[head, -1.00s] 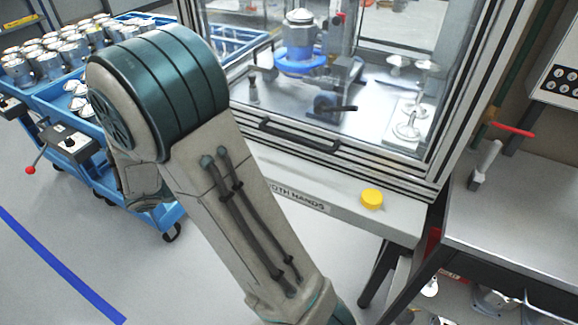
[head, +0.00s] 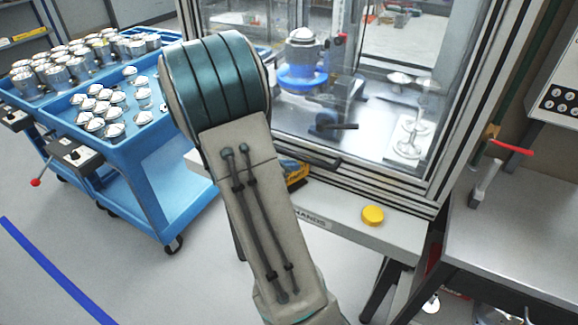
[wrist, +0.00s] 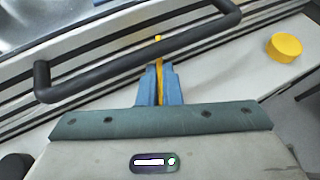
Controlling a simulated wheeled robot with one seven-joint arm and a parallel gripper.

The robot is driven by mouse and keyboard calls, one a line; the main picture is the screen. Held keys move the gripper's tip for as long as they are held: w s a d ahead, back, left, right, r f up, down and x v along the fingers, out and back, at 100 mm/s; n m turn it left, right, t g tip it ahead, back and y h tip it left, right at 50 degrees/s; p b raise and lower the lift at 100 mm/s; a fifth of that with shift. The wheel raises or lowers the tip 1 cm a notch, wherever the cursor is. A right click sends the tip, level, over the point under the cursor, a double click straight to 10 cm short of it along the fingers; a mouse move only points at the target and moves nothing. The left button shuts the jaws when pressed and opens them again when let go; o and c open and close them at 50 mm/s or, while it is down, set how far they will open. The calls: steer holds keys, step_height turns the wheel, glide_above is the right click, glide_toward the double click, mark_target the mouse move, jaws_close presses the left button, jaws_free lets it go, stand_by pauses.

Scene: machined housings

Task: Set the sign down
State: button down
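The sign (head: 297,174) is yellow with dark markings. In the head view only part of it shows past the right side of my arm, in front of the ledge of the glazed machine. In the wrist view the sign (wrist: 159,78) is a thin yellow strip, seen nearly edge-on, between the two blue fingers of my gripper (wrist: 159,88). The fingers are closed on it from both sides. Whether the sign touches the ledge I cannot tell.
The machine's dark door handle (wrist: 140,55) lies just beyond the fingertips. A yellow button (head: 372,215) sits on the pale ledge (head: 400,232), right of the sign. A blue cart (head: 150,185) with metal housings stands left. A grey bench (head: 510,230) stands right.

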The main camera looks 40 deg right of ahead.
steer(key=shift+a+f, duration=0.2)
steer(key=shift+f, duration=0.05)
steer(key=shift+f, duration=0.15)
steer(key=c, duration=1.6)
jaws_free()
